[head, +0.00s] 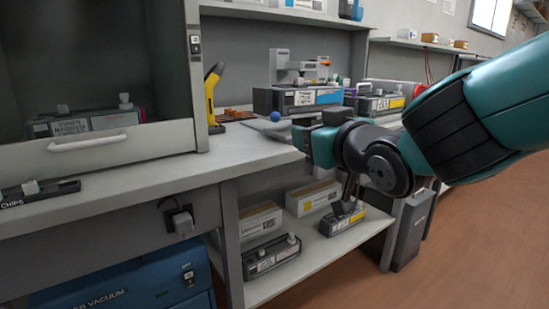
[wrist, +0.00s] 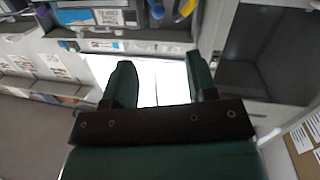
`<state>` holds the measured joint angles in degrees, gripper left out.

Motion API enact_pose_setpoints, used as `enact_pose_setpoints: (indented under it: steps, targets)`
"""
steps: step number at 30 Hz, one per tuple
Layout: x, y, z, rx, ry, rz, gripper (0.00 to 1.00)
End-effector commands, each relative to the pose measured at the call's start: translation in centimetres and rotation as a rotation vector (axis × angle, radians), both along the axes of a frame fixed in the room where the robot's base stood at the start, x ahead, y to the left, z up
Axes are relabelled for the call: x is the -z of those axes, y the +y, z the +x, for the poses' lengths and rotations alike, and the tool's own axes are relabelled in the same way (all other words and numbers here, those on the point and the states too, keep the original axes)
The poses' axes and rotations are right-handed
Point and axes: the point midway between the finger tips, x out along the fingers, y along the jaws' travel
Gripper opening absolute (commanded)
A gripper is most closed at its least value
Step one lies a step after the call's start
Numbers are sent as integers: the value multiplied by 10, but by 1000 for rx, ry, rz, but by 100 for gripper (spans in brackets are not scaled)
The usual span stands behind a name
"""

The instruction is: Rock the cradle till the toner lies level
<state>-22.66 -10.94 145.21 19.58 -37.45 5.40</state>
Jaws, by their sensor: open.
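A dark cartridge with a cyan label (head: 300,98) lies on the bench, and a grey frame with an orange part (head: 298,63) stands just behind it. A cartridge with a yellow label (head: 380,103) is further right. I cannot tell for sure which piece is the cradle, nor whether the toner is level. My gripper (head: 310,142) is at the bench's front edge, in front of the cyan-label cartridge and apart from it. In the wrist view its green fingers (wrist: 160,66) are spread, with nothing between them but a bright pale surface behind.
A hood (head: 100,150) with a raised sash stands at left, a cartridge inside. A yellow tool (head: 212,95) and blue ball (head: 275,116) are on the bench. Boxes and cartridges fill the lower shelf (head: 325,252). A grey bin (head: 412,230) stands below; floor at right is clear.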

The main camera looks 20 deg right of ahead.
Motion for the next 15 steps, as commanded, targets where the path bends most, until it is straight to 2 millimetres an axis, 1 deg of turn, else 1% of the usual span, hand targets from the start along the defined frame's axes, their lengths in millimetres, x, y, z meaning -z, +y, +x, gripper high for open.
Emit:
enact_pose_setpoints:
  steps: [1, 4, 8, 15]
  targets:
    - [12, -1, 1, 2, -32, -5, 52]
    - [11, -2, 2, 5, -75, -13, 52]
    - [5, -2, 6, 8, -90, -18, 52]
    - [-1, -1, 22, 15, -84, -19, 52]
